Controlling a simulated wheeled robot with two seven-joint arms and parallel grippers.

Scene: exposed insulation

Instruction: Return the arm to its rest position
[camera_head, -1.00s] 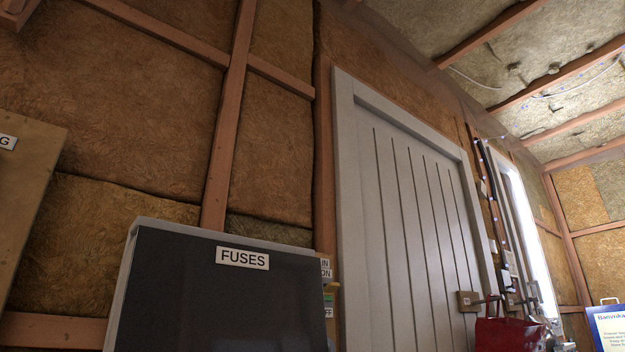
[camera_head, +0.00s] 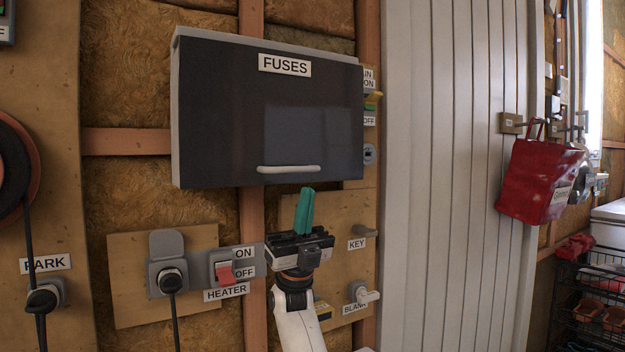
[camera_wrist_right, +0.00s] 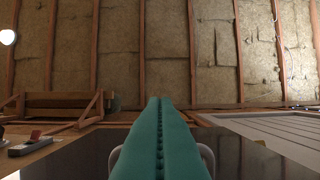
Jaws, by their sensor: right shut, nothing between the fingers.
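My right gripper (camera_head: 305,210) points up just below the fuse box, its teal fingers shut together with nothing between them. The white arm link comes up from the bottom edge of the head view. In the right wrist view the teal fingers (camera_wrist_right: 158,140) lie side by side, with a pale handle curve showing on both sides of them. The dark fuse box (camera_head: 225,110), labelled FUSES, has its cover down and a pale handle (camera_head: 288,169) at its lower edge. My left gripper is not in view.
Left of the arm is a heater switch (camera_head: 225,272) with a red rocker and a plugged cable. Right of it are a KEY hook (camera_head: 366,231) and a BLANK knob (camera_head: 368,296). A grey door (camera_head: 440,180), a red bag (camera_head: 535,180) and a wire rack (camera_head: 590,315) stand further right.

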